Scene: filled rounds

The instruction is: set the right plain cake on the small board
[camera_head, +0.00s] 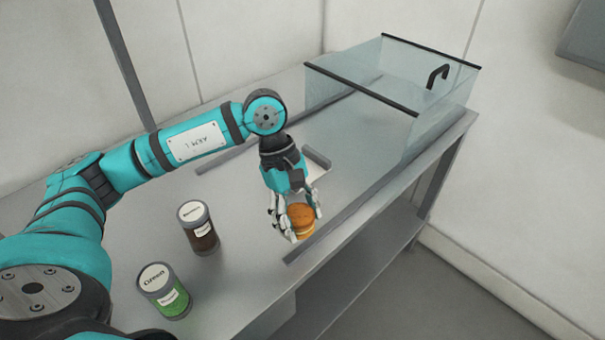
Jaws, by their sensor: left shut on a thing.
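My left gripper (292,226) reaches down over the table and is shut on a round orange-brown cake (302,215). The cake shows a paler band around its middle. The fingers cover part of it, and I cannot tell whether it touches the surface below. A pale flat piece with a dark edge (318,169), possibly the small board, lies just behind the gripper and is partly hidden by it. No second cake shows. My right gripper is not in view.
A clear glass case (365,90) with a black handle stands at the far right of the metal table (240,265). A brown-filled jar (200,230) and a green-filled jar (165,292) stand at the near left. Dark rails run along the table.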

